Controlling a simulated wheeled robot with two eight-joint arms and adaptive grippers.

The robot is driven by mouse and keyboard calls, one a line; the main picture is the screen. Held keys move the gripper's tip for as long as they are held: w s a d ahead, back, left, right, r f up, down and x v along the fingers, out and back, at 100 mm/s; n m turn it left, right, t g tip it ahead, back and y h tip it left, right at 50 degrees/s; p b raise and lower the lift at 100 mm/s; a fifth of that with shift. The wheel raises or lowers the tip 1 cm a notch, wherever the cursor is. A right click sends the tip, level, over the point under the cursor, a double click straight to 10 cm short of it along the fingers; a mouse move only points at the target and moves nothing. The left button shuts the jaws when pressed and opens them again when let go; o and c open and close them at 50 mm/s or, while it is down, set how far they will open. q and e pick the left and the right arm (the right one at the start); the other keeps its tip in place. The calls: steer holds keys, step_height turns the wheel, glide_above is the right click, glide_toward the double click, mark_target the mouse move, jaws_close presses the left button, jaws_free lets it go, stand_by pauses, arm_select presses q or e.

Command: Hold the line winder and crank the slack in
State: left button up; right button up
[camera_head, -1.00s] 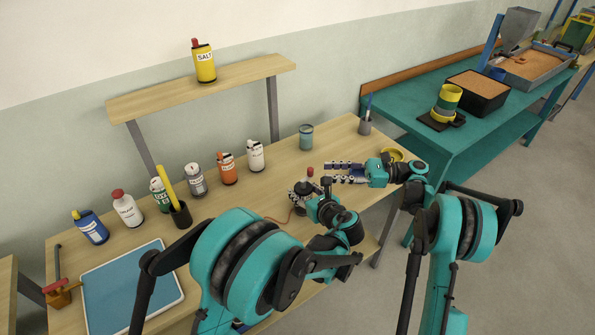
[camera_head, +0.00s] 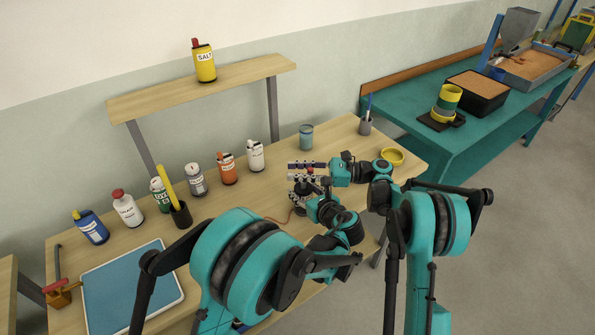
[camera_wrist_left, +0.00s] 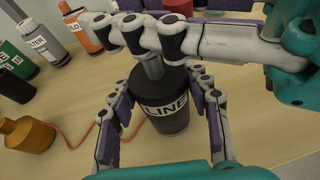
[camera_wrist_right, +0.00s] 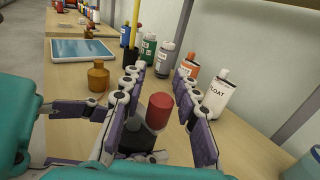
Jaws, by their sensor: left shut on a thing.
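The line winder (camera_wrist_left: 163,88) is a dark drum labelled LINE, upright on the wooden table (camera_head: 225,230). A red crank knob (camera_wrist_right: 159,110) tops it. An orange line (camera_wrist_left: 85,137) runs out to its left. My left gripper (camera_head: 300,203) is shut on the drum, one finger each side, as the left wrist view shows. My right gripper (camera_head: 291,171) reaches in from the right over the winder. Its fingers are open on both sides of the red knob, with gaps visible in the right wrist view.
A brass-coloured bottle-shaped object (camera_wrist_right: 98,77) stands near the winder. Several labelled containers (camera_head: 228,170) line the back of the table. A teal jar (camera_head: 306,138), a pen cup (camera_head: 366,125) and a yellow ring (camera_head: 391,156) stand to the right. A blue tray (camera_head: 130,290) lies front left.

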jaws_close()
steer(key=shift+w+d+m+t+h, duration=0.15)
steer(key=shift+m+t, duration=0.65)
steer(key=shift+t, duration=0.45)
steer(key=shift+w+d+m+t+h, duration=0.15)
steer(key=shift+m+t, duration=0.65)
steer(key=shift+t, duration=0.45)
steer(key=shift+s, duration=0.1)
steer(key=shift+o, duration=1.5)
jaws_free()
steer(key=shift+d, duration=0.15)
steer(key=v, duration=1.1)
steer(key=shift+d, duration=0.35)
steer(key=shift+s, duration=0.15)
